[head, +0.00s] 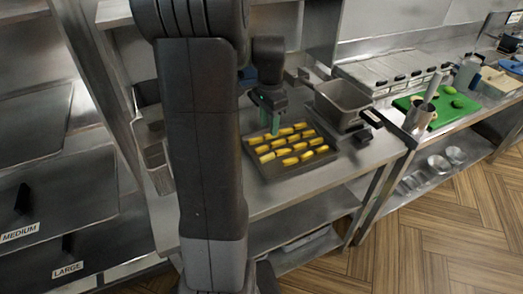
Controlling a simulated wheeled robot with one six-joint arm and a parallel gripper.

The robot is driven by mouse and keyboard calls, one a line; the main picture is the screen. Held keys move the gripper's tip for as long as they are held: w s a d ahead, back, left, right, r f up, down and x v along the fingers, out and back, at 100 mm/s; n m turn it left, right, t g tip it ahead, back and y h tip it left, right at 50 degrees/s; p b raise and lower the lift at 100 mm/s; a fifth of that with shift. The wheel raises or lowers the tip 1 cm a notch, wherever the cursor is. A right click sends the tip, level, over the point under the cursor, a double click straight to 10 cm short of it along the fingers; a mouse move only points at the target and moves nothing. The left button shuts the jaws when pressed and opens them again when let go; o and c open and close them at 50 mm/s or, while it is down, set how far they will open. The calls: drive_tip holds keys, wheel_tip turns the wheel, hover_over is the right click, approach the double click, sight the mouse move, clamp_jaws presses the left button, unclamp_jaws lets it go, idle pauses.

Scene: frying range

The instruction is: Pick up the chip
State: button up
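Several yellow chips lie in rows on a dark tray (262,174) on the steel counter, in the middle of the head view. One chip (304,155) lies near the front of the tray. My gripper (270,128) points down over the back left part of the tray, with its green fingertips close to the back row of chips. The fingers are small here, and I cannot tell whether they are apart or touch a chip. My arm's large dark link hides the counter to the left of the tray.
A steel fryer basket (342,103) with a dark handle stands behind and right of the tray. A lidded container row (392,70) stands farther back. A green board (440,106) lies on the right counter. A wire basket (154,150) is left of my arm. Bare counter (365,155) shows right of the tray.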

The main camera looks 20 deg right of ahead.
hover_over(267, 157)
wheel_tip(267, 157, down, 7)
drive_tip(key=shift+s+d+f, duration=0.1)
drive_tip(key=shift+s+f, duration=0.05)
drive_tip(key=shift+w+f+p, duration=0.15)
drive_tip(key=shift+f+p, duration=0.3)
drive_tip(key=shift+f, duration=0.85)
drive_tip(key=shift+w+f+p, duration=0.1)
drive_tip(key=shift+f+p, duration=0.35)
drive_tip(key=shift+f, duration=0.85)
clamp_jaws()
